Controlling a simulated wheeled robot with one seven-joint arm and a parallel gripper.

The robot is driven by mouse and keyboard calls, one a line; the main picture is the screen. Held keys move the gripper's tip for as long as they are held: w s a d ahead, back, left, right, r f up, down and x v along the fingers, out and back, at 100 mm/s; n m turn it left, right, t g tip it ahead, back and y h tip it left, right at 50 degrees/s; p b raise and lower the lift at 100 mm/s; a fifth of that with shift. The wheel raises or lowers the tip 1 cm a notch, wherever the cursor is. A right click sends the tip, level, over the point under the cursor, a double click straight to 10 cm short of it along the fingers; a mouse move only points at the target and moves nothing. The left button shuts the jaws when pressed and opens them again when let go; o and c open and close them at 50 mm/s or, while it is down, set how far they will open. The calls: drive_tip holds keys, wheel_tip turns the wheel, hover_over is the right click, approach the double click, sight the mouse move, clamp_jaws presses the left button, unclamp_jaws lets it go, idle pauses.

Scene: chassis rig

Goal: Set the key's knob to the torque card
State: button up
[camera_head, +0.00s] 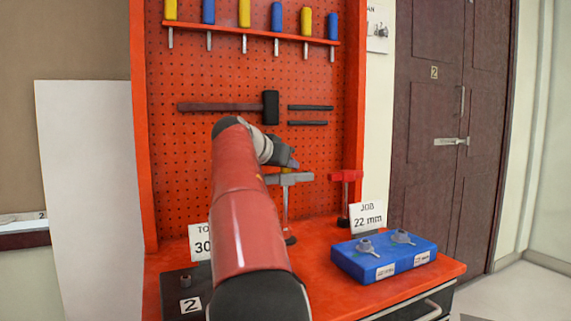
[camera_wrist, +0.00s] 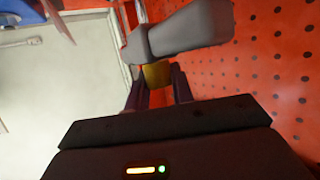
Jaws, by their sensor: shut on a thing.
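A grey T-shaped key (camera_head: 284,180) stands upright on the red bench, its crossbar at the top. The wrist view shows its thick grey bar (camera_wrist: 190,28) close up. My gripper (camera_head: 291,164) is at the top of this key, shut on its yellow knob (camera_wrist: 156,76); the knob sits between the two dark fingers in the wrist view. The knob's setting cannot be read. The torque card (camera_head: 200,243) is white, with "TO" and "30" visible; my arm hides the rest. A white job card (camera_head: 368,216) reads "JOB 22 mm".
A red key (camera_head: 345,177) stands right of the grey one. A blue block (camera_head: 384,260) with metal sockets sits at the bench's right. A dark block with label "2" (camera_head: 191,305) is front left. Tools hang on the red pegboard (camera_head: 190,150) behind.

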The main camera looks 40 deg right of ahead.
drive_tip(key=shift+f, duration=0.1)
idle(0.5)
drive_tip(key=o, duration=1)
drive_tip(key=v, duration=0.7)
drive_tip(key=shift+a+r+b, duration=0.25)
drive_tip(key=shift+a+b, duration=0.1)
drive_tip(key=shift+s, duration=0.15)
